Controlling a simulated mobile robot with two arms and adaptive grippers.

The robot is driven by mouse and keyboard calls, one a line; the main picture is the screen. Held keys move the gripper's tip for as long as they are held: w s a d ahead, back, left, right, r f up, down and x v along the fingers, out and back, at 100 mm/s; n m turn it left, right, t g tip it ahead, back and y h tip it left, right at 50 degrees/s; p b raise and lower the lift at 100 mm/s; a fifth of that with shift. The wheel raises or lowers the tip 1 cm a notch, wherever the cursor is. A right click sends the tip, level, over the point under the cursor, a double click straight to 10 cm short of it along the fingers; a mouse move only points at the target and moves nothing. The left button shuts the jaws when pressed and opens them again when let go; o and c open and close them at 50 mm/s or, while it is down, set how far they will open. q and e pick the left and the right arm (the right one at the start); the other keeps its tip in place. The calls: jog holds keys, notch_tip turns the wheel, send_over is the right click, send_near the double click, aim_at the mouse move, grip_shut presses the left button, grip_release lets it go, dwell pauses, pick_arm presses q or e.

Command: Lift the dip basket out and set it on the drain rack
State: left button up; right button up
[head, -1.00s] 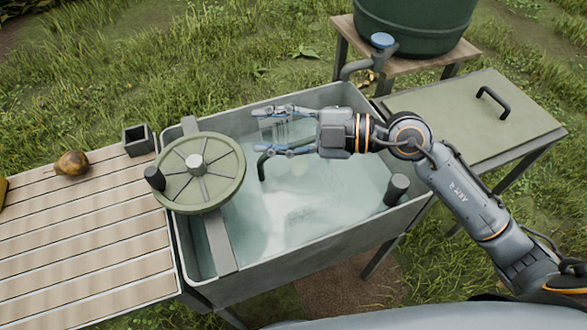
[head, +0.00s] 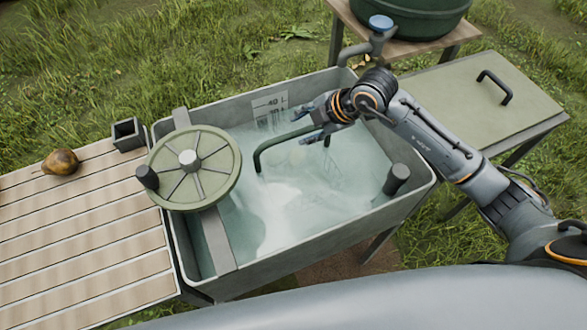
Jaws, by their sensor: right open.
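The dip basket's dark green arched handle (head: 284,142) stands up out of the cloudy water in the grey tub (head: 300,252). The basket body below is only faintly visible under the water. My right gripper (head: 304,127) is open and empty at the right end of the handle, fingers pointing left; I cannot tell whether it touches the handle. The slatted wooden drain rack (head: 75,235) stands against the tub's left side. My left gripper is not in view.
A green spoked wheel (head: 215,160) with a knob covers the tub's left end. A brown pear (head: 61,162) and small square cup (head: 128,134) are at the rack's far edge; its middle is clear. A tap (head: 381,38) and lidded bench (head: 455,100) stand right.

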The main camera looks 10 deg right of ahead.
aim_at(295, 133)
jog(key=shift+s+x, duration=0.2)
jog(key=shift+x, duration=2.55)
jog(key=shift+d+f, duration=0.1)
grip_shut()
jog(key=shift+p, duration=0.3)
